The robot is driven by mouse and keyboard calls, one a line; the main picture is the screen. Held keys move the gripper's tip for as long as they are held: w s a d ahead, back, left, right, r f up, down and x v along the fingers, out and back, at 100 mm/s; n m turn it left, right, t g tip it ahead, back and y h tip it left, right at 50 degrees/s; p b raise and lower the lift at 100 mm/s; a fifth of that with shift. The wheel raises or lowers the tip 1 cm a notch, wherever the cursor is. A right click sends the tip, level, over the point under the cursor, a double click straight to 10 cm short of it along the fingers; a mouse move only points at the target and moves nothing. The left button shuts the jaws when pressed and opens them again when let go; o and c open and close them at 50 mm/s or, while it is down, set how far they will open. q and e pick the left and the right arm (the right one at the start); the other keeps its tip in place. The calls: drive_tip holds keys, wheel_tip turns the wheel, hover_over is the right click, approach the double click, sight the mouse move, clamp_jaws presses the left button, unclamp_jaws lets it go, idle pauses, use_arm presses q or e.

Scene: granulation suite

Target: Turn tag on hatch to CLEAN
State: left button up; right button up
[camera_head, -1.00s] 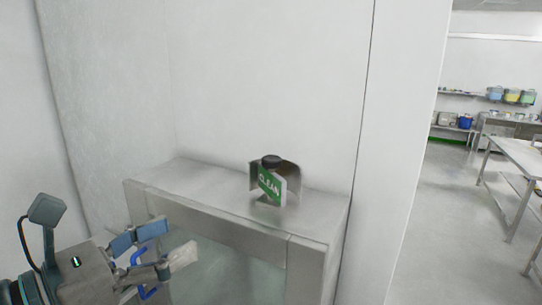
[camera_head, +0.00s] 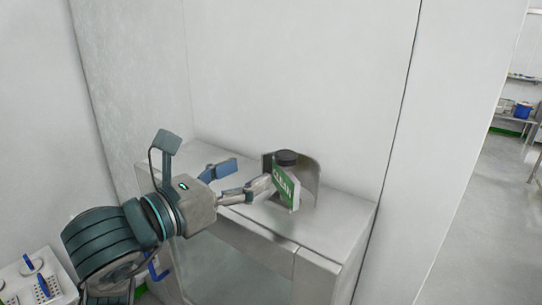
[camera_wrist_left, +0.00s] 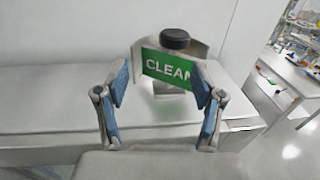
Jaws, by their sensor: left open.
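The tag (camera_head: 284,187) stands on top of the metal hatch (camera_head: 335,232), with a green face reading CLEAN. It has a black knob (camera_head: 286,157) on top and a curved metal guard (camera_head: 310,180) behind it. My left gripper (camera_head: 252,178) is open, just left of the tag, and one fingertip overlaps the tag's left edge in the head view. In the left wrist view the green CLEAN face (camera_wrist_left: 168,69) shows ahead, between and beyond the open fingers (camera_wrist_left: 163,98). I cannot tell whether a finger touches it. My right gripper is not in view.
A white wall (camera_head: 300,70) rises right behind the hatch top. A white rack (camera_head: 35,275) with blue-handled items stands at the lower left. The hatch top right of the tag is clear. Open floor and a bench lie at the far right.

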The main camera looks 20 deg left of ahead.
sight(290, 165)
use_arm(q)
drive_tip(key=w+d, duration=0.3)
drive_tip(key=d, duration=0.1)
drive_tip(key=w+d+p, duration=0.1)
drive_tip(key=w+d, duration=0.1)
drive_tip(key=d, duration=0.1)
drive_tip(key=shift+w+r, duration=0.3)
drive_tip(key=shift+w, duration=0.35)
drive_tip(key=shift+w+a+f, duration=0.1)
drive_tip(key=shift+w+a, duration=0.05)
drive_tip(key=shift+a, duration=0.35)
drive_tip(key=shift+w+a+f, duration=0.1)
drive_tip(key=shift+a, duration=0.95)
drive_tip(key=shift+d+r, duration=0.1)
drive_tip(key=shift+d, duration=0.9)
drive_tip(key=c, duration=1)
drive_tip(key=shift+c, duration=0.8)
drive_tip(key=shift+a, duration=0.1)
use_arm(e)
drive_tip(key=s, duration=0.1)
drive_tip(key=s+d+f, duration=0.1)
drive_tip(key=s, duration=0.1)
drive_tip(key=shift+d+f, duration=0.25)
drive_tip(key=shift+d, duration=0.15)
